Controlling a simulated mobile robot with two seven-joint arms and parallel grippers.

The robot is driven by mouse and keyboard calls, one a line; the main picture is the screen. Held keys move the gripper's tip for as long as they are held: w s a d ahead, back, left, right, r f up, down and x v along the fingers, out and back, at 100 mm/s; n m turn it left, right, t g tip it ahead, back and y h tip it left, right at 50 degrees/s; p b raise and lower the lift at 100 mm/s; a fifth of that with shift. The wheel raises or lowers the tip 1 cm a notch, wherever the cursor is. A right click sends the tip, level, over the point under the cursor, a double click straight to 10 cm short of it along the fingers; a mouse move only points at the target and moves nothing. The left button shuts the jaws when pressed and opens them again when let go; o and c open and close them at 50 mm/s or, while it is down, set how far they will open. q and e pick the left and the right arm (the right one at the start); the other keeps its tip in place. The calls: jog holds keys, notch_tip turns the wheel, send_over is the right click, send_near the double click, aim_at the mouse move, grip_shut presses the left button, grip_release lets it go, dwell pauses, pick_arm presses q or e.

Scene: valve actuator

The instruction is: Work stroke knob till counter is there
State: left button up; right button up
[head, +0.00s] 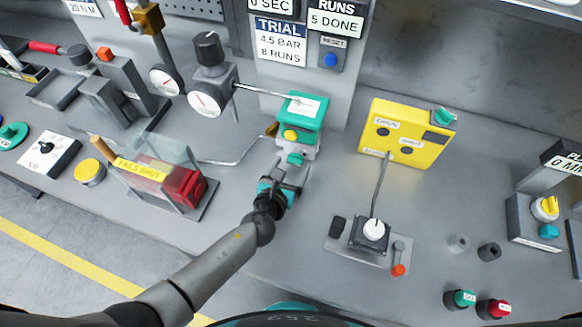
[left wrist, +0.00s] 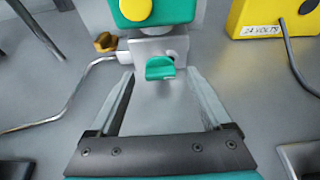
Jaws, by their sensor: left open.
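A valve actuator (head: 302,112) with a green top and a yellow button stands at the middle of the bench. A small teal knob (head: 296,159) sticks out low on its grey front. In the left wrist view the teal knob (left wrist: 160,68) lies between and just beyond my finger ends. My left gripper (head: 289,174) is open and empty, facing this knob; I cannot tell whether it touches. No label naming a stroke knob is legible. A sign reads "RUNS 5 DONE" (head: 334,20); another at right, partly cut off, reads "0 MM" (head: 562,160). My right gripper is out of view.
A yellow box (head: 408,133) stands right of the actuator, cabled to a white-knobbed panel (head: 374,231). A clear guard with a red block (head: 184,187) stands left. A bent pipe (head: 235,160) runs into the actuator's left side. Green and red buttons (head: 493,308) sit at front right.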

pick_arm(q)
jog(key=shift+w+d+f, duration=0.1)
jog(key=shift+w, duration=0.15)
jog(key=shift+c, duration=0.4)
grip_shut()
